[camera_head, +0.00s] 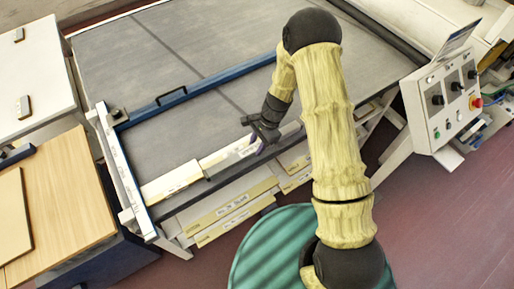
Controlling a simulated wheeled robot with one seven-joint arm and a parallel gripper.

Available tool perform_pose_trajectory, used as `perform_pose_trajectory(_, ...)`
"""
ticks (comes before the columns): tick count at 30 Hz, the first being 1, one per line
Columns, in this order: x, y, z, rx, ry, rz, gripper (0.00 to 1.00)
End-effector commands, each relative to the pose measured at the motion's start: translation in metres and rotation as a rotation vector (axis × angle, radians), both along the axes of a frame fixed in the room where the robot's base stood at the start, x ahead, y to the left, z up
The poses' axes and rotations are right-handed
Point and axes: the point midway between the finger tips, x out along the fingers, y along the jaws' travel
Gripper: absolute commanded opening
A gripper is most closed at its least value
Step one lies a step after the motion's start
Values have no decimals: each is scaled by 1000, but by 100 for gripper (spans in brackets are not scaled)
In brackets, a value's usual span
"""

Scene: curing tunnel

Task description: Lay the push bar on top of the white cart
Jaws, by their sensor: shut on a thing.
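My gripper (262,133) is dark and shut, over the front edge of the grey tunnel bed.
A blue rail with a black handle (171,96) crosses the grey bed (215,50). A wood-topped table (75,190) stands at the lower left. A control box (445,105) with a red button stands at the right. A ribbed green round thing (262,250) is in front.

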Motion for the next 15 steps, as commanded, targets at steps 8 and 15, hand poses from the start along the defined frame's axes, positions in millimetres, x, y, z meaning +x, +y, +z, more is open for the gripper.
perform_pose_trajectory(8, 0, 0, -28, 0, 1, -2, 0)
perform_pose_trajectory(15, 0, 0, -30, 0, 0, -1, 0)
